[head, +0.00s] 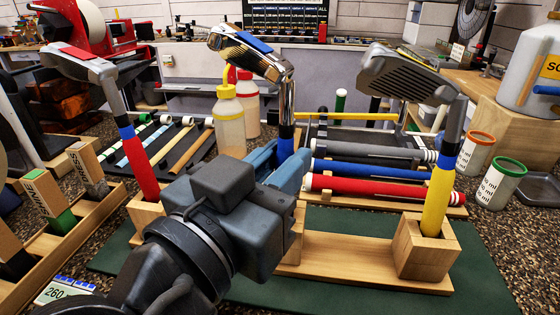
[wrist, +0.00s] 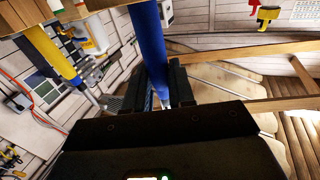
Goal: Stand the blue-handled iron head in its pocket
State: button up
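The blue-handled iron head (head: 287,147) stands roughly upright in the middle of the head view, its gold-and-chrome head at the top. My gripper (head: 282,166) is shut on its blue handle from the front left. In the wrist view the blue handle (wrist: 147,40) runs between the two dark fingers (wrist: 165,84). The wooden rack (head: 345,262) has a middle block (head: 294,238) just below and behind my gripper. The handle's lower end is hidden, so I cannot tell whether it is in the pocket.
A red-handled iron (head: 143,165) stands in the rack's left block. A yellow-handled iron (head: 438,190) stands in the right block (head: 428,254). Several coloured grips (head: 375,172) lie behind. Bottles (head: 229,120) stand at the back; cups (head: 497,185) stand at right.

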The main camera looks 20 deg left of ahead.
jog(key=o, duration=0.5)
jog(key=s, duration=0.7)
jog(key=shift+s+a+b, duration=0.4)
jog(key=shift+a, duration=0.05)
jog(key=shift+s+f, duration=0.1)
jog(key=shift+s, duration=0.05)
jog(key=s+a, duration=0.1)
jog(key=s, duration=0.7)
jog(key=shift+s+f, duration=0.15)
jog(key=shift+s, duration=0.2)
dwell(1.0)
dwell(0.5)
